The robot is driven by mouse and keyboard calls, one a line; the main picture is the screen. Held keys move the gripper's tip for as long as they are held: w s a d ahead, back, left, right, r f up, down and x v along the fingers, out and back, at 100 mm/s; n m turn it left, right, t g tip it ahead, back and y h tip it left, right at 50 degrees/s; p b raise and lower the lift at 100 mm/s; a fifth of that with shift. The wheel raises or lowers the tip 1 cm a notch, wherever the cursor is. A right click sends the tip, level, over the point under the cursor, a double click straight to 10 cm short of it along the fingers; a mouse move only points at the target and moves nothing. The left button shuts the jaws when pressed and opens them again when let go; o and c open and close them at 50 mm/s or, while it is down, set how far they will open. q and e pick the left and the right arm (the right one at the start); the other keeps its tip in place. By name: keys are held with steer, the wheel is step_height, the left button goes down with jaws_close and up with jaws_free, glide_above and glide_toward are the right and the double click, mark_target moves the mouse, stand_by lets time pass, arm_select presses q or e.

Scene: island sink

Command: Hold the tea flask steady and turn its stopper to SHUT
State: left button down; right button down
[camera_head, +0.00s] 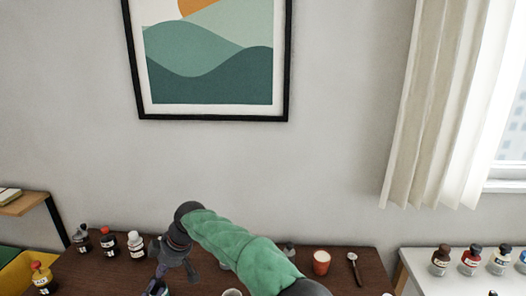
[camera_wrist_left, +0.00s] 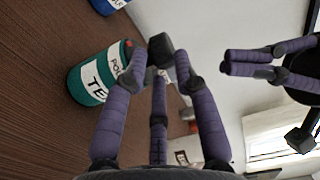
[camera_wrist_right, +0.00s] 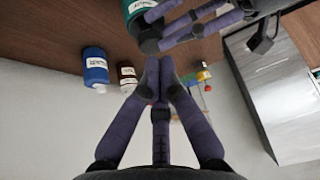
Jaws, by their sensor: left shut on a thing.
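The teal tea flask (camera_wrist_left: 92,78) stands on the brown table in the left wrist view, with a white label and a red mark near its top. Part of it shows in the right wrist view (camera_wrist_right: 138,8). My left gripper (camera_wrist_left: 162,62) is shut at the flask's top, on what looks like its dark stopper; the fingers hide most of it. The stopper's setting cannot be read. My right gripper (camera_wrist_right: 158,66) has its fingertips together with nothing visible between them, apart from the flask. In the head view the flask is not clearly visible; my green-sleeved right arm covers part of the table.
A blue bottle (camera_wrist_right: 95,66) and a brown bottle (camera_wrist_right: 127,74) stand near the flask. In the head view, several bottles line the table's left side. More bottles stand on a white side surface (camera_head: 455,283).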

steer(key=shift+f, duration=2.55)
steer(key=shift+w+a, duration=0.25)
steer(key=shift+a, duration=0.1)
steer(key=shift+w+d, duration=0.1)
steer(key=shift+w, duration=0.25)
steer(key=shift+w+r, duration=0.1)
steer(key=shift+w, duration=0.2)
steer(key=shift+w, duration=0.45)
steer(key=shift+d, duration=0.15)
